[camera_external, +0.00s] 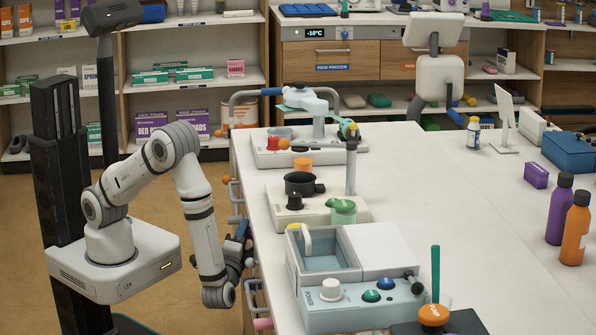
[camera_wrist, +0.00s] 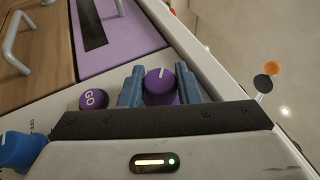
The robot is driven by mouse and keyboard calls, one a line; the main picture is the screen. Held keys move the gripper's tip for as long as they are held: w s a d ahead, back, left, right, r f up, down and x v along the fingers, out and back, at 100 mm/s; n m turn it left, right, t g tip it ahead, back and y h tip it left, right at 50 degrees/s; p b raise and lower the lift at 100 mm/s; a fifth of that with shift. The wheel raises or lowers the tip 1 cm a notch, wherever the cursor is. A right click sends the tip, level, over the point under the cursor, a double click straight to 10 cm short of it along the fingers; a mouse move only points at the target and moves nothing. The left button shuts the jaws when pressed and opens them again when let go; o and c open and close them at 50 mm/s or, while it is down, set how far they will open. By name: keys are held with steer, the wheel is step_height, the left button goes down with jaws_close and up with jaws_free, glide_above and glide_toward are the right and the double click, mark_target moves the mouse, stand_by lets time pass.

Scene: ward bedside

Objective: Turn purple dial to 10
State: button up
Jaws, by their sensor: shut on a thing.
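The purple dial (camera_wrist: 158,84) is a round knob with a short white pointer line on its face. It is on a pale panel in the wrist view. My gripper (camera_wrist: 160,76) is shut on the dial, with one blue finger on each side of it. The dial's scale numbers cannot be read; the gripper body hides part of the panel. In the external view my gripper (camera_external: 239,250) is low beside the counter's left side, and the dial cannot be made out there.
A purple GO button (camera_wrist: 93,99) sits left of the dial. A blue knob (camera_wrist: 22,152) is at the lower left. A purple front (camera_wrist: 118,40) and a wooden drawer (camera_wrist: 38,50) with grey handles lie beyond. The counter (camera_external: 440,190) carries several devices. Floor is open on the right of the wrist view.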

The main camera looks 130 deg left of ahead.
steer(key=o, duration=1)
steer(key=shift+p+v, duration=3.95)
steer(key=shift+p, duration=0.05)
